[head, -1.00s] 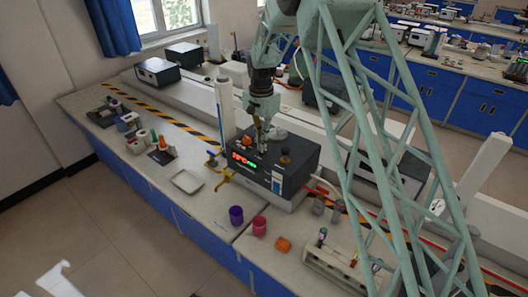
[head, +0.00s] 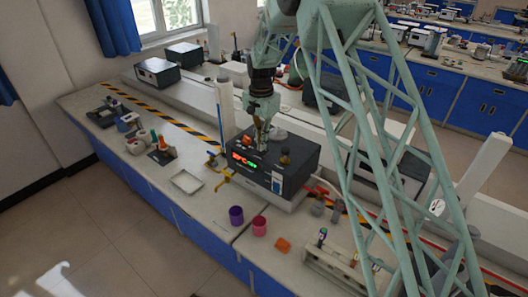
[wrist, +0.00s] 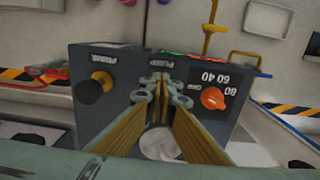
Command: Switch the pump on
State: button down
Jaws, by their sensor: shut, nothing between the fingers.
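The dark control box (head: 300,158) stands on the bench under my gripper (head: 262,148). Its front has a lit red and green display (head: 243,160). In the wrist view its top panel (wrist: 115,130) has a POWER label, a PUMP label (wrist: 160,62), a dark knob on a brass base (wrist: 95,87) and an orange knob (wrist: 213,98) with a scale. My gripper (wrist: 160,85) is shut and empty, its tips at the panel near the PUMP label. The fingers hide the spot below that label, so I see no pump switch. I cannot tell whether the tips touch.
A yellow valve fitting (head: 224,174) and a white tray (head: 187,182) lie left of the box. A purple cup (head: 236,215), a pink cup (head: 259,226) and an orange piece (head: 283,245) stand in front. A white column (head: 226,110) rises behind.

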aim_at(262, 153)
jog(key=shift+f+b, duration=0.6)
jog(key=shift+f, duration=0.55)
dwell(1.6)
jog(key=shift+r, duration=0.15)
jog(key=shift+r+p, duration=1.15)
jog(key=shift+r, duration=2.2)
